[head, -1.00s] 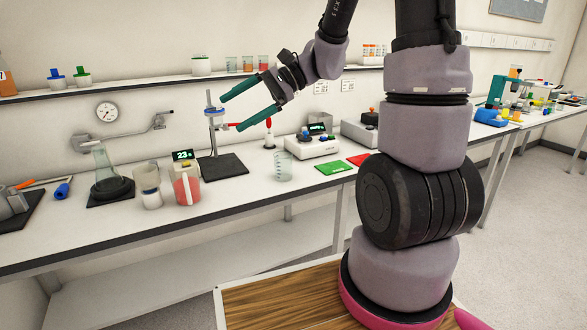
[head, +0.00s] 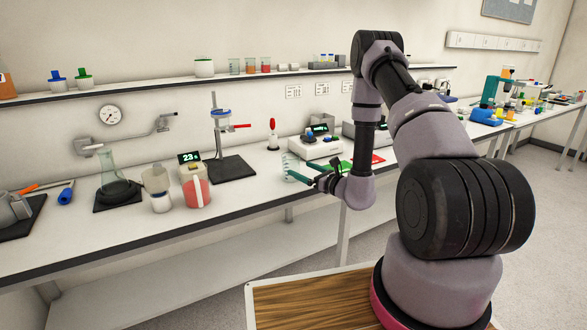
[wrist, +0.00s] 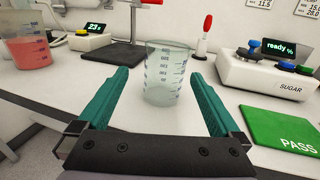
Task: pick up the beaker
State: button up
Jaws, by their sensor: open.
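The beaker (wrist: 162,75) is clear with blue graduation marks and looks empty. It stands upright on the white bench, just ahead of my fingers in the wrist view. My gripper (wrist: 163,100) is open, with one teal finger on each side of the line to the beaker. The beaker appears beyond the fingertips or just between them; no contact shows. In the head view the beaker (head: 289,163) is at the bench's front part, partly hidden by my gripper (head: 306,172).
A green PASS card (wrist: 283,130) lies right of the beaker. Behind it is a sugar meter (wrist: 268,75) with knobs. A jug of red liquid (wrist: 28,48) and a display (wrist: 90,30) stand left. A stand with a dark base (head: 230,169) is behind left.

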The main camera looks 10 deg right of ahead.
aim_at(286, 163)
jog(key=shift+d+f+m+h, duration=0.3)
jog(key=shift+d+f, duration=0.05)
jog(key=shift+f, duration=0.1)
jog(key=x, duration=1)
jog(key=shift+w+a+f, duration=0.1)
jog(key=shift+w+a, duration=0.05)
jog(key=shift+w, duration=0.25)
jog(key=c, duration=1.2)
